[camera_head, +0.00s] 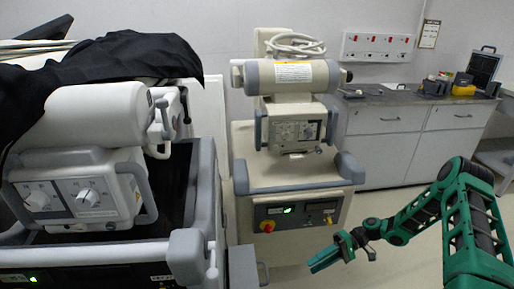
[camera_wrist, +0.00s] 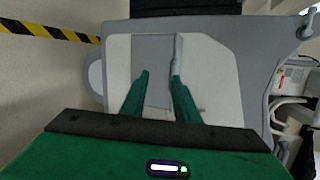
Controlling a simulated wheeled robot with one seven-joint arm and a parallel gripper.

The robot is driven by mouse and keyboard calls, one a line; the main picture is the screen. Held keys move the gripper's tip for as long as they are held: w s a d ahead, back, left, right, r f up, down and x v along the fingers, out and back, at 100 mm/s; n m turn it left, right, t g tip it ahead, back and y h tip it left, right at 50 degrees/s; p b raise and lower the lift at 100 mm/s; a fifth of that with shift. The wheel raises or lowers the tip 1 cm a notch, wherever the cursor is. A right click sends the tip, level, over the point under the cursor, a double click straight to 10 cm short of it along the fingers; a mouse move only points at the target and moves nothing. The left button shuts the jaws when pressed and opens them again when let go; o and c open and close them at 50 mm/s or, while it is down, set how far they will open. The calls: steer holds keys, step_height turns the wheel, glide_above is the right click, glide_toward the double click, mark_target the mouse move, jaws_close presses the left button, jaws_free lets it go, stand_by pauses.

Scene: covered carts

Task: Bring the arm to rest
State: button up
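My green arm (camera_head: 462,215) reaches in from the right in the head view, bent at its elbow. My gripper (camera_head: 314,265) hangs low over the floor, in front and to the right of the middle cart. In the wrist view my gripper (camera_wrist: 160,77) shows two green fingers standing apart with nothing held between them. Behind the fingers is a grey and white surface (camera_wrist: 215,85); I cannot tell how far it is from the fingertips.
A medical cart (camera_head: 295,180) stands in the middle. Another cart (camera_head: 95,110) stands close at left, partly under a black cloth (camera_head: 120,58). A grey counter (camera_head: 410,130) runs along the back right. Yellow-black floor tape (camera_wrist: 45,30) shows in the wrist view.

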steer(key=s+d+r+m+t+h, duration=0.1)
steer(key=s+d+r+h, duration=0.3)
steer(key=r, duration=0.5)
steer(key=s+d+r+m+h, duration=0.1)
steer(key=d+r+h, duration=0.2)
steer(key=d+r, duration=0.4)
steer(key=s+d+r+m+t+h, duration=0.1)
steer(key=s+d+r+h, duration=0.25)
steer(key=r, duration=0.65)
steer(key=s+d+r+m+t+h, duration=0.1)
steer(key=s+d+r+m, duration=0.1)
steer(key=s+r, duration=0.4)
steer(key=s+d+r+m+t+h, duration=0.1)
steer(key=s+r, duration=0.5)
steer(key=s, duration=0.7)
steer(key=shift+s+d+m+t, duration=0.45)
steer(key=shift+d+m, duration=0.3)
steer(key=shift+m, duration=0.55)
steer(key=shift+w+h, duration=0.1)
steer(key=shift+h, duration=0.15)
